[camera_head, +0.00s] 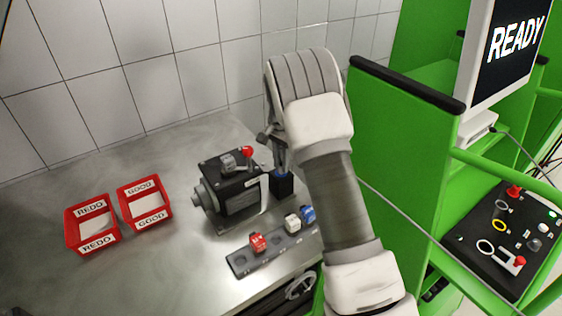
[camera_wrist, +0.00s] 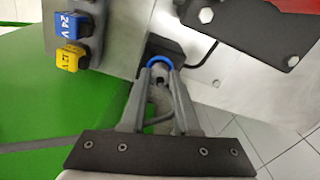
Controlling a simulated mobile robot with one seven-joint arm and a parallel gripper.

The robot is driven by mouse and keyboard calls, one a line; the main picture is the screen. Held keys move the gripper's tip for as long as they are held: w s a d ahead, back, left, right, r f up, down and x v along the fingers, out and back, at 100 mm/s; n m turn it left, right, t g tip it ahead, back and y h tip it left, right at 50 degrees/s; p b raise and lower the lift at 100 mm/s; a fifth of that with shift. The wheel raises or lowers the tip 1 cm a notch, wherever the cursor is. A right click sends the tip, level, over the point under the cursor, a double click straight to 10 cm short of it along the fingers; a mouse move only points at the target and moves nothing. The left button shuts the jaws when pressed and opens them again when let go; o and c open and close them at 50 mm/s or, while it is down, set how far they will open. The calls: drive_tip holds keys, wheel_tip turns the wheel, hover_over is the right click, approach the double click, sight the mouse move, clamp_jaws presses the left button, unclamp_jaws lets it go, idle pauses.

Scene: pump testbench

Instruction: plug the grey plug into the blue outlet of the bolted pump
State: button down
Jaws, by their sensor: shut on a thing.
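The dark pump (camera_head: 232,185) stands on the metal bench, with a red knob (camera_head: 247,151) on top. The blue outlet (camera_head: 283,175) is on a small black box at its right side. In the wrist view the outlet shows as a blue ring (camera_wrist: 157,59) on the black box. My gripper (camera_head: 279,150) is above the outlet. In the wrist view my gripper (camera_wrist: 162,78) is shut on the grey plug (camera_wrist: 159,80), which lines up with the blue ring and reaches it. I cannot tell how deep the plug sits in the outlet.
A rack (camera_head: 270,254) at the bench's front edge holds red, white and blue plugs. In the wrist view a blue 24 V plug (camera_wrist: 72,24) and a yellow 12 V plug (camera_wrist: 70,58) show. Red trays (camera_head: 92,224) stand left; a green frame (camera_head: 400,150) stands close right of my arm.

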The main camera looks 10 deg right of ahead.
drive_tip(key=shift+f, duration=0.15)
drive_tip(key=shift+c, duration=0.9)
unclamp_jaws()
drive_tip(key=shift+r+p, duration=2.4)
drive_tip(key=shift+r, duration=1.6)
